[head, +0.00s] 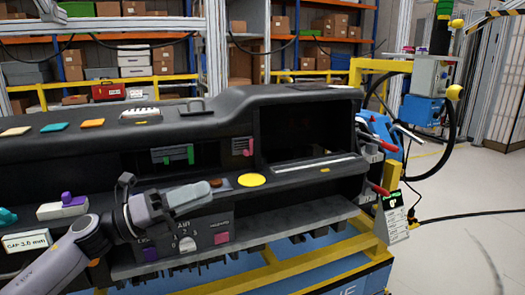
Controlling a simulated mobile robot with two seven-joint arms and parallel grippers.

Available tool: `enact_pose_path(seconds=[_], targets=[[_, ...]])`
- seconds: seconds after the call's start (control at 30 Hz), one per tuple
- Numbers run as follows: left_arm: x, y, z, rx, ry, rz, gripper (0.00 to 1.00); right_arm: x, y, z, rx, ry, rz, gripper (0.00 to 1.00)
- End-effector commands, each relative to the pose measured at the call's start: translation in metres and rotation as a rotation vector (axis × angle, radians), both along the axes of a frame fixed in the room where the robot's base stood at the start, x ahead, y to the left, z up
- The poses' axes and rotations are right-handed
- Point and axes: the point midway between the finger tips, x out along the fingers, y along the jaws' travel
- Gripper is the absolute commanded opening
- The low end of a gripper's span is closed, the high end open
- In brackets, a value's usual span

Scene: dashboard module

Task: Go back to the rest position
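The dark dashboard module (210,127) spans the left and middle of the head view on a yellow and blue stand. My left arm comes in from the lower left. My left gripper (207,190) points right, in front of the module's lower middle, close to a panel with a dial and small coloured blocks (187,243). Its fingers look like one narrow grey shape from this side, so their opening is not clear. Nothing is visibly held. I cannot tell whether it touches the module. My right gripper is not in view.
A yellow disc (251,180) lies right of the gripper. A white block with a purple knob (63,207) and a label (26,242) are at the left. Yellow stand bars (290,265) run below. Shelves with boxes stand behind. The floor at right (480,200) is mostly clear, with a cable.

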Motion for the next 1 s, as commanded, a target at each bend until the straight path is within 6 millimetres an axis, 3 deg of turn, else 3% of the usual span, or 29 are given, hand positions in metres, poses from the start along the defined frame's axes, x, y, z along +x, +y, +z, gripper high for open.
enact_pose_path(seconds=[0.23, 0.57, 0.77, 1.0], targets=[[-0.013, -0.004, -0.062, -0.352, 0.414, 0.087, 0.35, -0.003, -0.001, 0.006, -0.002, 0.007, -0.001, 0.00], [-0.049, 0.020, -0.166, -0.798, 0.988, 0.289, 0.35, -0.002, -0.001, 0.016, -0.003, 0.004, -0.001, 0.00], [-0.095, 0.042, -0.240, -1.059, 1.333, 0.461, 0.35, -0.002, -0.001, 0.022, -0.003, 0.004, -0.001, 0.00], [-0.180, 0.066, -0.321, -1.361, 1.704, 0.714, 0.35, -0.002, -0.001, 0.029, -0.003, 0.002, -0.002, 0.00]])
